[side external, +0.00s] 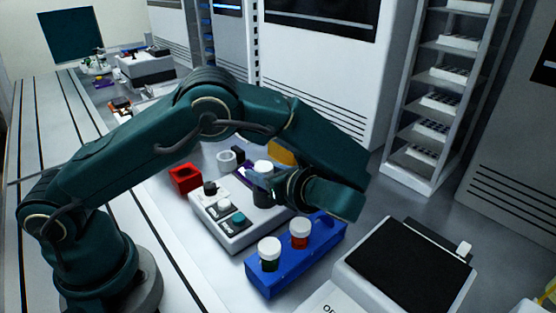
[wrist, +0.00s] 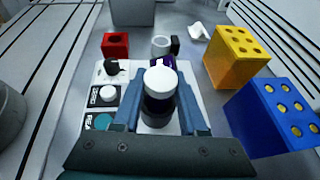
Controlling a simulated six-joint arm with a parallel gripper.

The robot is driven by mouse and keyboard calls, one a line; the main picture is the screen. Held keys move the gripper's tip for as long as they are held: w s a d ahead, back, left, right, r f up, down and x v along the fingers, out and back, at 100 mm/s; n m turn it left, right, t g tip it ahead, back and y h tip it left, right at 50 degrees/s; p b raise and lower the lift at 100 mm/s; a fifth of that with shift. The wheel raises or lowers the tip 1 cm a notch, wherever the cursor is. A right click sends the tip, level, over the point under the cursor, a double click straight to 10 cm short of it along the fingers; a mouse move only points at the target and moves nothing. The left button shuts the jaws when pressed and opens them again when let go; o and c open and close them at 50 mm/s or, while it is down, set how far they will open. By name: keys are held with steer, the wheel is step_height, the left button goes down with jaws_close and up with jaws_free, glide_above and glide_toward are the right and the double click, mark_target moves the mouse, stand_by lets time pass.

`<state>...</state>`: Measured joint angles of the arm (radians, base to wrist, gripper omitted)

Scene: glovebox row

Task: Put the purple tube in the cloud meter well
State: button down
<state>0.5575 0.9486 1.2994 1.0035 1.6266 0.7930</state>
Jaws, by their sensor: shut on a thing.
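My gripper (wrist: 160,116) is shut on a white-capped tube (wrist: 160,80), which stands roughly upright between the fingers. Its white cap also shows in the side view (side external: 263,166). The tube's body looks dark, so its colour is hard to tell. A purple piece (side external: 243,172) shows just behind it. The tube is over the far part of the white cloud meter (side external: 240,231), which has a black knob (side external: 210,188) and white and teal buttons. The well is hidden behind the tube and fingers, so I cannot tell whether the tube is in it or above it.
A blue rack (side external: 290,262) holds a green tube (side external: 269,256) and a red tube (side external: 300,236), both white-capped. A yellow block with holes (wrist: 235,58), a red block (wrist: 115,45) and a grey cup (wrist: 161,46) surround the meter. A black-topped device (side external: 405,268) stands at right.

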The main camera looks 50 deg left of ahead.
steer(key=shift+f, duration=0.15)
steer(key=shift+c, duration=2.2)
jaws_free()
